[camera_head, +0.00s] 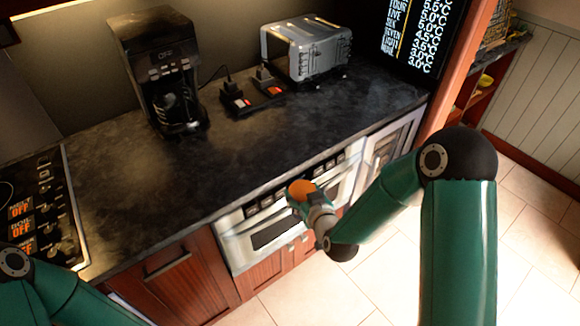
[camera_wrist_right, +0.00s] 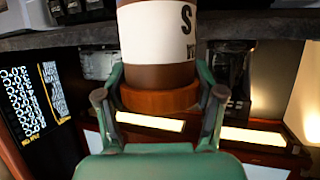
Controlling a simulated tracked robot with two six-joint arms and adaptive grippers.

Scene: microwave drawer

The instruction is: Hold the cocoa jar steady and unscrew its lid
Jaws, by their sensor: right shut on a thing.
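My right gripper (camera_head: 318,215) is shut on a jar in front of the oven, near the counter's front edge. In the head view, the jar's round orange end (camera_head: 301,190) faces up toward the camera. In the right wrist view, the jar (camera_wrist_right: 160,70) has a brown body and a white label with only a few letters showing. An orange-brown band (camera_wrist_right: 160,98) lies between the two fingers of the right gripper (camera_wrist_right: 158,108). I cannot tell whether this band is the lid. My left arm shows at the lower left in the head view, with its gripper out of frame.
The dark counter (camera_head: 255,150) holds a coffee maker (camera_head: 165,75), a grey toaster-like appliance (camera_head: 305,48) and a black switch strip (camera_head: 252,96). A cooktop (camera_head: 38,215) is at the left. The oven front (camera_head: 275,228) and wooden cabinets lie behind the jar. Its middle is clear.

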